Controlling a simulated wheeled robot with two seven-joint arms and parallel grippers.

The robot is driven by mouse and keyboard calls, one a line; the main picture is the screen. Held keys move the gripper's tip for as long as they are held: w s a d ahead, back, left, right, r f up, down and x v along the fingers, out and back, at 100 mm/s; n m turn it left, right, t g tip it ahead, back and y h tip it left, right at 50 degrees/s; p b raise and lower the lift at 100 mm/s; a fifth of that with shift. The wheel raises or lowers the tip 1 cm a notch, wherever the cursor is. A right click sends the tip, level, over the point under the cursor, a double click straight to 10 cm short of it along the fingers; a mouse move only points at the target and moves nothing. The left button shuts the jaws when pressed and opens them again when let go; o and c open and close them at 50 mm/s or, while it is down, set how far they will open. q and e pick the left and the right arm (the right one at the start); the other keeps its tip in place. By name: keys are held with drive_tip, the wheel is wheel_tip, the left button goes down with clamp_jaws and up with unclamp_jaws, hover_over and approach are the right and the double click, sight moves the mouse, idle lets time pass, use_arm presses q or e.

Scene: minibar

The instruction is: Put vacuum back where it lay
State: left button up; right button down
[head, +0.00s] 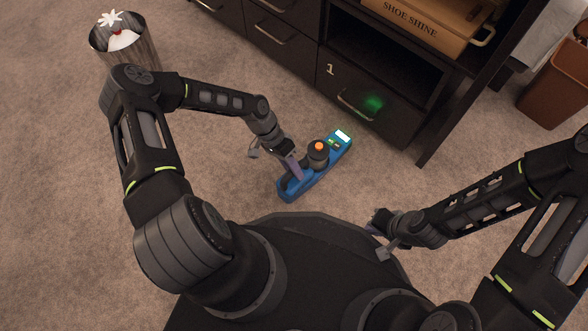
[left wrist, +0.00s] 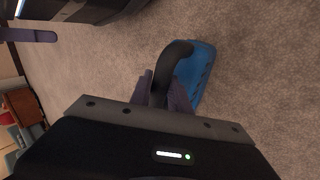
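The vacuum (head: 296,187) is blue, with a dark rounded part topped by an orange button and a lit panel at its far end. It is over the carpet in front of the dark cabinet; whether it touches the floor I cannot tell. My left gripper (head: 296,168) is at its near end. In the left wrist view the fingers (left wrist: 165,92) close on both sides of the vacuum's black curved handle (left wrist: 175,55), with the blue body (left wrist: 198,75) beside it. My right gripper (head: 374,228) is apart, to the right near my base; its opening is unclear.
A dark cabinet (head: 285,45) with drawers and an open shelf stands behind the vacuum. A shoe shine box (head: 425,25) sits on it. A bin (head: 135,45) with white contents is at the far left, a brown bin (head: 556,85) at the right. Carpet (head: 215,140) around the vacuum is clear.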

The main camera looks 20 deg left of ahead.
use_arm(q)
drive_tip(key=o, duration=0.4)
drive_tip(key=p+v, duration=0.4)
drive_tip(key=v, duration=0.8)
drive_tip(key=shift+p, duration=0.35)
